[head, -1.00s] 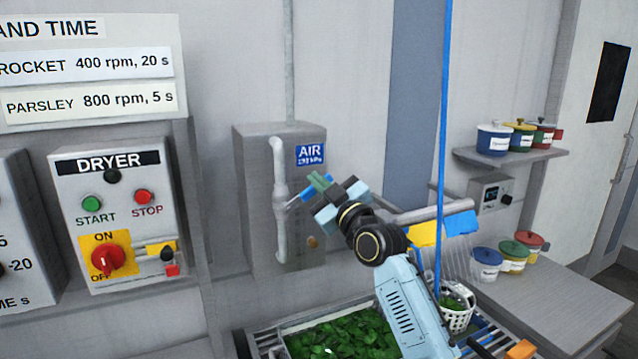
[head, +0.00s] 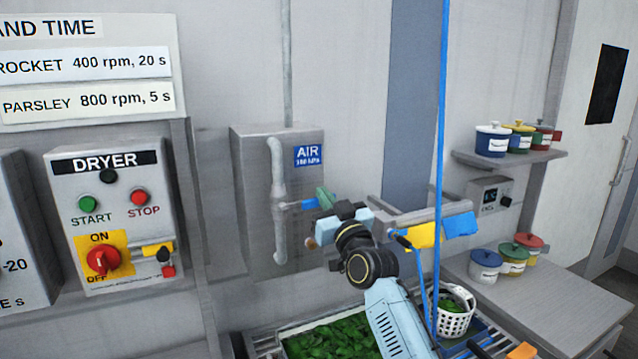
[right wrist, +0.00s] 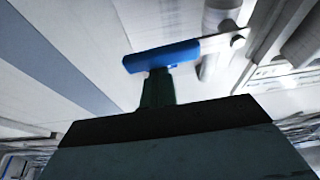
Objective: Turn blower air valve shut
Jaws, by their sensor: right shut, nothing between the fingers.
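The air valve's blue lever (head: 302,205) stands out to the right from the grey vertical pipe (head: 279,235), roughly level and crosswise to it. The pipe is on the front of the grey box with the blue AIR label (head: 309,155). My right gripper (head: 324,197) is shut and empty, its green fingertips at the lever's outer end. In the right wrist view the blue lever (right wrist: 162,57) lies across the tips of my dark green fingers (right wrist: 157,86); they look in contact or nearly so. My left gripper is not in view.
The DRYER panel (head: 112,220) with buttons and a red knob is to the left. A tray of greens (head: 325,340) and a white basket (head: 452,312) are below. A blue hose (head: 441,130) hangs right of my gripper. Lidded pots (head: 487,264) stand on the right counter.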

